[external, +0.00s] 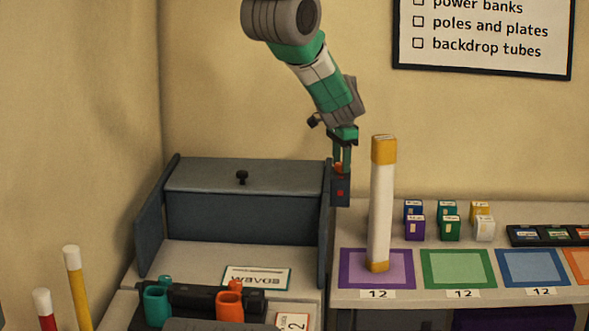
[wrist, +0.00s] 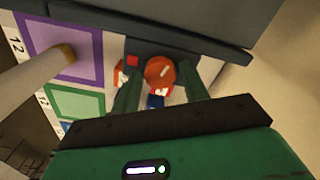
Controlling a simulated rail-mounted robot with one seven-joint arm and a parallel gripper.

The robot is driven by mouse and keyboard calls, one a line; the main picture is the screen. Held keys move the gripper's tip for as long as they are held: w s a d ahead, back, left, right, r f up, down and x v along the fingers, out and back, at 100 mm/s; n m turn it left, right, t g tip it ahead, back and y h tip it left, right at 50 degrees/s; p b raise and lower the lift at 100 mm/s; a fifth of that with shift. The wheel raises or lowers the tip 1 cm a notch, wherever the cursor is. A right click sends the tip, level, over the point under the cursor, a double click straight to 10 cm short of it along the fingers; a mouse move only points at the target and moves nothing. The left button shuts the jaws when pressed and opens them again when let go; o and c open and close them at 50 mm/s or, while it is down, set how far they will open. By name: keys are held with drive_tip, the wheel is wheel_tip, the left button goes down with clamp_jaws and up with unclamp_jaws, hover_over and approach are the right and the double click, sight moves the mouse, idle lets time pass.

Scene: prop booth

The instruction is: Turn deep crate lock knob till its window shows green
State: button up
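The lock (external: 341,192) is a dark block at the right side of the grey-blue crate (external: 245,217), with a small red window on its face. In the wrist view its dark plate (wrist: 160,50) shows a red window (wrist: 133,61); no green shows there. The round orange-red knob (wrist: 160,70) has a pale mark pointing up and right. My gripper (external: 342,167) points down at the knob. In the wrist view its green fingers (wrist: 162,82) stand apart on either side of the knob, with gaps visible. Whether the fingertips are level with the knob is hard to tell.
A tall white tube (external: 381,205) with yellow ends stands on the purple mat (external: 345,280), close right of the lock. Several small blocks (external: 448,220) stand behind the green mat (external: 457,283).

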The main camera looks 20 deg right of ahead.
sight(341, 164)
drive_tip(key=c, duration=0.6)
drive_tip(key=shift+n+p, duration=0.3)
drive_tip(key=shift+n, duration=1.3)
drive_tip(key=shift+c, duration=0.2)
drive_tip(key=o, duration=1)
wheel_tip(341, 164, up, 8)
drive_tip(key=shift+f+p, duration=0.1)
drive_tip(key=shift+p, duration=0.4)
